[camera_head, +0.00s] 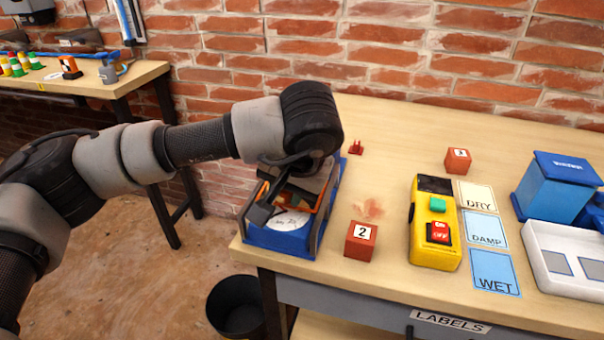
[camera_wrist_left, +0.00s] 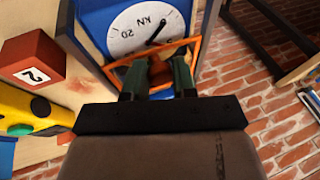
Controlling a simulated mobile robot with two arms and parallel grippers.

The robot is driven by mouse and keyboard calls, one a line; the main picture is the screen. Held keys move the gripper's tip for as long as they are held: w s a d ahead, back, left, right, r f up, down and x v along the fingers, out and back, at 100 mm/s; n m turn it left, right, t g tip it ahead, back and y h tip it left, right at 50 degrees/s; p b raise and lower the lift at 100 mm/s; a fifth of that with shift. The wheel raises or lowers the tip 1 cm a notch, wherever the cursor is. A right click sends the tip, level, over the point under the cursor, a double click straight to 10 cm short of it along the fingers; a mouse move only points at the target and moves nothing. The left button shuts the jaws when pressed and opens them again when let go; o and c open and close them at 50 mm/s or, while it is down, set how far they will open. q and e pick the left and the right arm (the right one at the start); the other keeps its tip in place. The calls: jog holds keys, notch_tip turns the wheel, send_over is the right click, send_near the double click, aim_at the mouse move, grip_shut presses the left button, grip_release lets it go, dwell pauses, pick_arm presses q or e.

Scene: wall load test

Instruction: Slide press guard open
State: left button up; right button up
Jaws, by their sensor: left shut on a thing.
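The blue press (camera_head: 284,240) stands at the left end of the workbench, with a white round dial marked kN on it; the dial (camera_wrist_left: 146,28) is large in the left wrist view. The press guard (camera_wrist_left: 192,44) is an orange-edged frame in front of the dial. My left gripper (camera_head: 280,206) reaches over the press from above. In the left wrist view my left gripper (camera_wrist_left: 158,78) is shut on part of the guard at its near edge. My left wrist hides much of the press top in the head view. My right gripper does not show.
A red block marked 2 (camera_head: 361,240) stands just right of the press, and a yellow box with green and red buttons (camera_head: 435,225) beyond it. DRY, DAMP and WET cards (camera_head: 484,228) lie further right. A black bin (camera_head: 236,305) is on the floor.

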pick_arm(q)
jog(key=shift+s+a, duration=0.15)
jog(key=shift+s, duration=0.15)
jog(key=shift+s+a, duration=0.15)
jog(key=shift+s, duration=0.35)
jog(key=shift+s+a, duration=0.15)
jog(key=shift+s, duration=0.35)
jog(key=shift+s+a+b, duration=0.2)
jog(key=shift+s+b, duration=0.1)
jog(key=shift+s, duration=0.35)
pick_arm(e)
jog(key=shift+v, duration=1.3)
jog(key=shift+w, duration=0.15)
pick_arm(q)
jog(key=o, duration=0.8)
jog(key=shift+a+f, duration=0.1)
jog(key=shift+a, duration=0.05)
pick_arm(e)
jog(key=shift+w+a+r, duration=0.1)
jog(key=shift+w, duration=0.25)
